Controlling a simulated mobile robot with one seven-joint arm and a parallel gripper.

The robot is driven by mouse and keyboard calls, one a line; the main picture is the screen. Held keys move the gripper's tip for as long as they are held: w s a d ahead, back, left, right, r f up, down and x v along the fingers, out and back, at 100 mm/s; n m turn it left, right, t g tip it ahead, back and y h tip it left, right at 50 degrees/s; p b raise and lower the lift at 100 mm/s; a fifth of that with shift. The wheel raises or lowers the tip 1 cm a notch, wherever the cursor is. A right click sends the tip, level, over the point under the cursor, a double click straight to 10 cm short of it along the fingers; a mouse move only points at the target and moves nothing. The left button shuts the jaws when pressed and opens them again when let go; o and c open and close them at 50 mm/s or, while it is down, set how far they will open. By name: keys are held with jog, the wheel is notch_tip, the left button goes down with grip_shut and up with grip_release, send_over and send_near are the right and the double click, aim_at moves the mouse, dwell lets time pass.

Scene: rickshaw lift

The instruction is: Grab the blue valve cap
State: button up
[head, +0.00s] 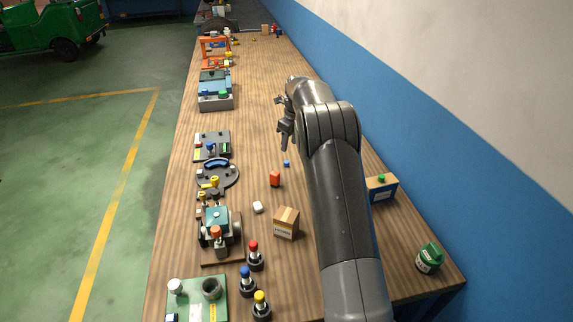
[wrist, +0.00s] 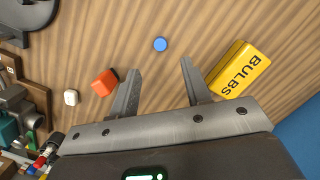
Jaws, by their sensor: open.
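The blue valve cap is a small round blue disc (wrist: 160,44) on the wooden table in the wrist view, ahead of the gap between my fingers. In the head view a small blue thing (head: 286,163), which looks like the same cap, lies on the table left of my arm. My gripper (wrist: 160,74) is open and empty, with the cap apart from both fingertips. In the head view my gripper (head: 285,130) is above the table near the cap, its fingers partly hidden by the wrist.
An orange block (wrist: 104,82) lies left of my fingers and a yellow BULBS box (wrist: 238,69) close on the right. A white piece (head: 257,207) and a cardboard box (head: 286,223) are nearer. Fixtures line the table's left edge; a blue-and-white wall (head: 430,120) runs along the right.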

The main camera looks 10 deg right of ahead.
aim_at(287, 162)
jog(key=f, duration=0.5)
jog(key=w+f, duration=0.1)
jog(key=f, duration=0.2)
jog(key=shift+a+f, duration=0.35)
jog(key=shift+a, duration=0.05)
jog(key=c, duration=0.9)
jog(key=shift+r, duration=0.1)
